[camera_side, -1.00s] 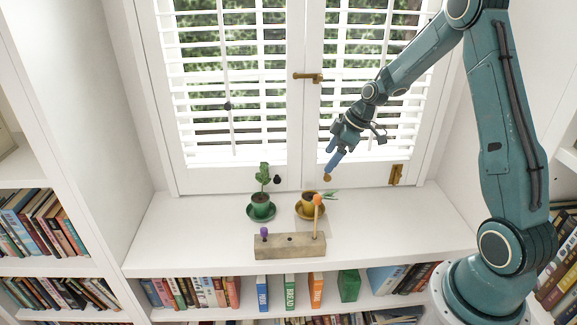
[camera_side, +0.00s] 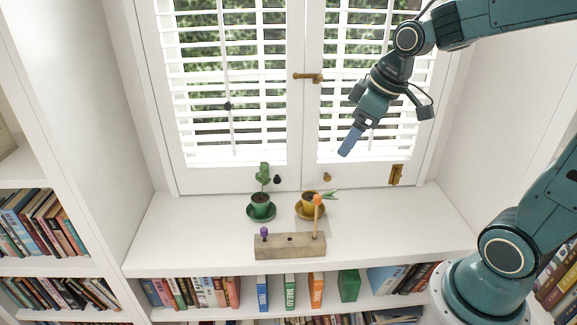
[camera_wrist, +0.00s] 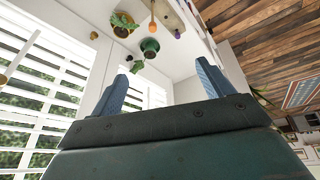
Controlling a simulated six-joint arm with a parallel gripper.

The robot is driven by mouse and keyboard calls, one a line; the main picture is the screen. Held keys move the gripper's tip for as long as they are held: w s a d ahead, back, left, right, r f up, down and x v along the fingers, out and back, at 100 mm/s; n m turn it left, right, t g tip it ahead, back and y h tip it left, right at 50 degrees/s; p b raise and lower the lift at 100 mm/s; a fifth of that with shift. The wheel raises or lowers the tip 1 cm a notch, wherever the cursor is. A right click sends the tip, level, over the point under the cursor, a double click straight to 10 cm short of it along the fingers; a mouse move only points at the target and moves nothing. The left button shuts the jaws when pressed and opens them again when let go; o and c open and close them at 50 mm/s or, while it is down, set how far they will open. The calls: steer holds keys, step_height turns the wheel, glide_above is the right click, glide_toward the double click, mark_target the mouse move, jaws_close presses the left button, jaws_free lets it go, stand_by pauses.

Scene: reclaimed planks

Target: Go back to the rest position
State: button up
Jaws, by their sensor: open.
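My gripper (camera_side: 350,141) is in the air in front of the right shutter, above and to the right of the pots. In the wrist view its two blue fingers (camera_wrist: 160,88) stand wide apart with nothing between them. On the white window shelf are a green pot with a plant (camera_side: 261,206) on a green saucer and a yellow pot (camera_side: 308,203) on a yellow-brown saucer. In front of them is a wooden block (camera_side: 275,247) holding a stick with an orange top (camera_side: 317,215) and a short purple-topped peg (camera_side: 264,233). The gripper touches none of these.
White shutters (camera_side: 230,90) with a brass latch (camera_side: 308,77) stand behind the shelf. A white wall (camera_side: 470,150) closes the right side.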

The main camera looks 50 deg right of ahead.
steer(key=s+a+r+m, duration=0.1)
steer(key=s+a, duration=0.1)
steer(key=s, duration=0.5)
steer(key=s+a+r+m+t, duration=0.1)
steer(key=s+a+m, duration=0.1)
steer(key=s, duration=0.5)
steer(key=shift+r+h, duration=0.25)
steer(key=shift+h, duration=0.05)
